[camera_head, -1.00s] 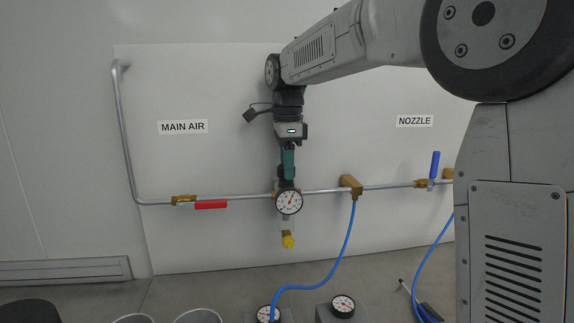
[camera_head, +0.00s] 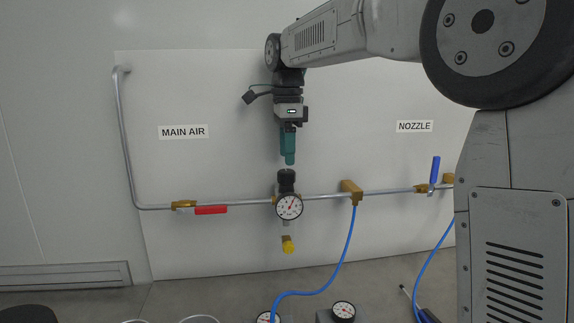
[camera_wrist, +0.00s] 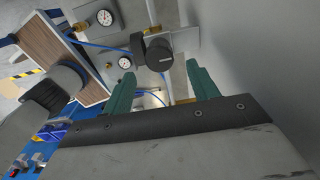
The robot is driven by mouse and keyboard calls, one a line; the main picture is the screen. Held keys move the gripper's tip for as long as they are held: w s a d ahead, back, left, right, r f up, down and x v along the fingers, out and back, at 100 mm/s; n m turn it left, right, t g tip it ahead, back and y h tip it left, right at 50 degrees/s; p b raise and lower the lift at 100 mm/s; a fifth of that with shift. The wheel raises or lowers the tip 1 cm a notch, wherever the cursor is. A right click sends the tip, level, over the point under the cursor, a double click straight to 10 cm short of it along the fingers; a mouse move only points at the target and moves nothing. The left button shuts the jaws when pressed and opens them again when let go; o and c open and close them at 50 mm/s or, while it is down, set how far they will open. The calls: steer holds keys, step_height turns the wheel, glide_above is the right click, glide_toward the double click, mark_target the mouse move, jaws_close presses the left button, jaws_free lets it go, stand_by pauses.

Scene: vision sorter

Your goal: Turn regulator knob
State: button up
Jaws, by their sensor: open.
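The black regulator knob (camera_head: 286,177) sits on top of the regulator on the pipe, just above a round white gauge (camera_head: 289,207) with a red needle. My gripper (camera_head: 289,162) points down above the knob, with a small gap between fingertips and knob. In the wrist view the two green fingers (camera_wrist: 160,78) stand apart and empty, and the dark knob (camera_wrist: 158,55) lies beyond the tips, between them in the picture. The head view shows the fingers from the side, so their spacing is hidden there.
A metal pipe (camera_head: 330,196) runs along the white panel. On it are a red-handled valve (camera_head: 210,210) at left, a brass block (camera_head: 352,190) with a blue hose, and a blue-handled valve (camera_head: 435,170) at right. A yellow fitting (camera_head: 288,245) hangs below the regulator.

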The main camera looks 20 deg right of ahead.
steer(key=shift+r, duration=1.4)
steer(key=shift+s, duration=0.15)
steer(key=s+d+f+n, duration=0.1)
steer(key=s+f+n, duration=0.5)
steer(key=s, duration=0.5)
steer(key=s+f+n+t, duration=0.1)
steer(key=s+f+n, duration=0.5)
steer(key=s, duration=0.6)
steer(key=s+d+f+n, duration=0.1)
steer(key=s+f+n, duration=0.5)
steer(key=s, duration=0.5)
steer(key=shift+s+d+f+n, duration=0.2)
steer(key=shift+d+f+n, duration=0.15)
steer(key=shift+n, duration=0.75)
